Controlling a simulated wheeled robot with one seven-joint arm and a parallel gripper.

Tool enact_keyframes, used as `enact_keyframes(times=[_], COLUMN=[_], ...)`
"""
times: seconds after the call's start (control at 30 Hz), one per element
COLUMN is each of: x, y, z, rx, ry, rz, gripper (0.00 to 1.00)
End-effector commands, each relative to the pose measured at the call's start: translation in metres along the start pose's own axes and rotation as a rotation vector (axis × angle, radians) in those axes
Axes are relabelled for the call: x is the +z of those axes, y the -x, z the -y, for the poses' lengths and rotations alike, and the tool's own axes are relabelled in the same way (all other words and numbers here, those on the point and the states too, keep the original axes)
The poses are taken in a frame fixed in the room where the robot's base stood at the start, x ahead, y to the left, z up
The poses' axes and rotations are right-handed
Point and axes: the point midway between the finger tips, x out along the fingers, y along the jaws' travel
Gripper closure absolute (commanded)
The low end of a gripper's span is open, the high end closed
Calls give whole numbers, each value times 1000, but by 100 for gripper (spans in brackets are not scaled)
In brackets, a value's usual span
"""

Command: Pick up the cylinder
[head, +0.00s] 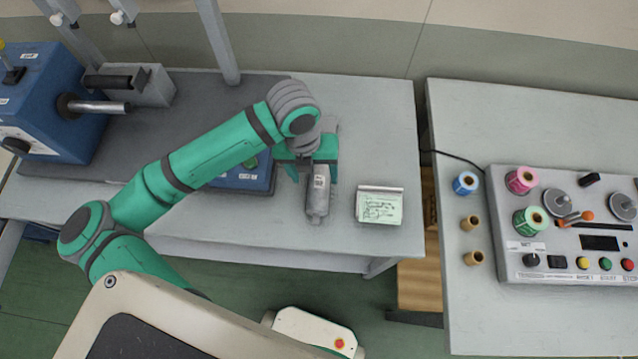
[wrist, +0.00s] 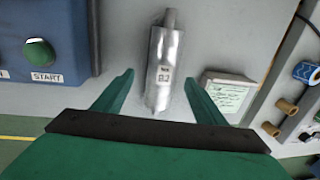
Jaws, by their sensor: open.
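The cylinder (head: 317,199) is a grey metal body with a narrower end and a small white label, lying on the table's right part near its front edge. In the wrist view my gripper (wrist: 158,85) is open, with clear gaps between each finger and the cylinder. The cylinder's far part is hidden under my wrist in the head view.
A notepad (head: 380,206) lies just right of the cylinder. A blue box with a START button (wrist: 40,52) stands to the left. A blue machine with a shaft (head: 60,105) is at far left. A second table (head: 458,310) holds spools and a control panel (head: 560,265).

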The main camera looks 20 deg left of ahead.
Motion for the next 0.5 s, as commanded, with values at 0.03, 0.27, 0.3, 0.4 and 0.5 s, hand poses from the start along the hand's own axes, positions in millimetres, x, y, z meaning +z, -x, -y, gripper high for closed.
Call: enact_keyframes(times=[0.03,0.27,0.3,0.4,0.5], x=[0,-1,-1,-1,-1], y=[-4,-30,-35,-45,-49], z=[1,4,4,3,3], rx=[-3,-5,-4,-2,-2], ry=[1,1,2,1,1], rz=[-2,-3,-3,-3,-2], gripper=[35,35,35,35,35])
